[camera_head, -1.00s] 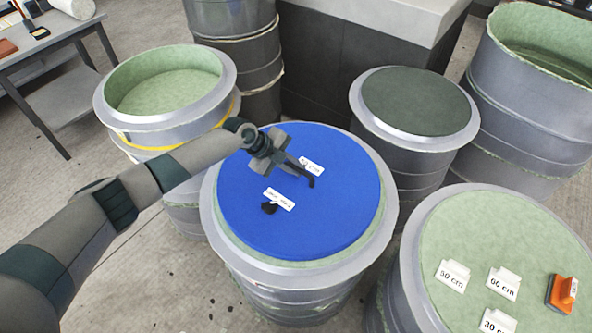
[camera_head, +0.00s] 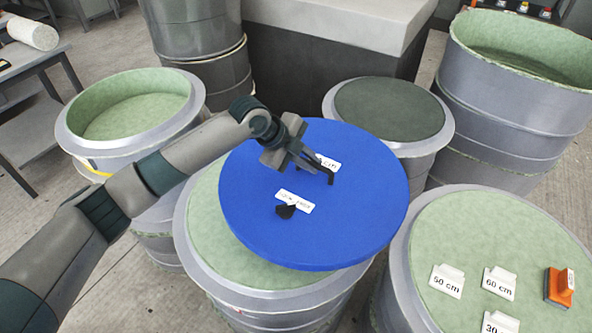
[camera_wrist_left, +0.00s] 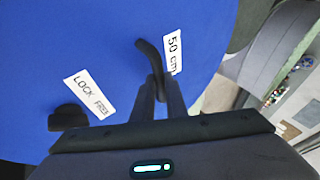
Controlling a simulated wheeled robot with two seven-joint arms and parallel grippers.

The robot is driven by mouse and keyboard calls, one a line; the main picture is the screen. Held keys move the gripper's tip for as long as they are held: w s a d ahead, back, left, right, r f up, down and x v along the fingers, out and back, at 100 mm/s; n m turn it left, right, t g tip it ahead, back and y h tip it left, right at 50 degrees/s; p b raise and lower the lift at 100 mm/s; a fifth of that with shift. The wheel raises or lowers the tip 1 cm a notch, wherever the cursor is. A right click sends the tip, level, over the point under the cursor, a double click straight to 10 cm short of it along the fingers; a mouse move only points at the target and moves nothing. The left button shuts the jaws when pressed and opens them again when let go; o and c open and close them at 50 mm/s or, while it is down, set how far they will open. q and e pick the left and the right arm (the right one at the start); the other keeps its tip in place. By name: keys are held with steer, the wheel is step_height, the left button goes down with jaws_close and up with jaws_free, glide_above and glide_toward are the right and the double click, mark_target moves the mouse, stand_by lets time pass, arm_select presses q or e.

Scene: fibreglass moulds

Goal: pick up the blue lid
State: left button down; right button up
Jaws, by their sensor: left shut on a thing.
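The blue lid (camera_head: 345,215) is a large round disc, lifted above the grey drum mould (camera_head: 215,250) and shifted to the right, so the drum's pale green top shows at the left. My left gripper (camera_head: 322,172) is shut on the lid's black handle, which also shows in the left wrist view (camera_wrist_left: 150,58). The lid carries a "50 cm" label (camera_wrist_left: 173,52), a "LOCK FREE" label (camera_wrist_left: 90,95) and a black knob (camera_head: 285,211). The handle part between my fingertips is partly hidden. My right gripper is not in view.
A drum with a dark green top (camera_head: 390,108) stands behind the lid. A drum at the right (camera_head: 470,225) bears label cards and an orange tool (camera_head: 559,286). An open drum (camera_head: 75,140) stands at the left. A table (camera_head: 50,82) is at the far left.

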arm_select(q)
steer(key=shift+s+d+r, duration=0.15)
steer(key=shift+d+r, duration=0.3)
steer(key=shift+d, duration=0.1)
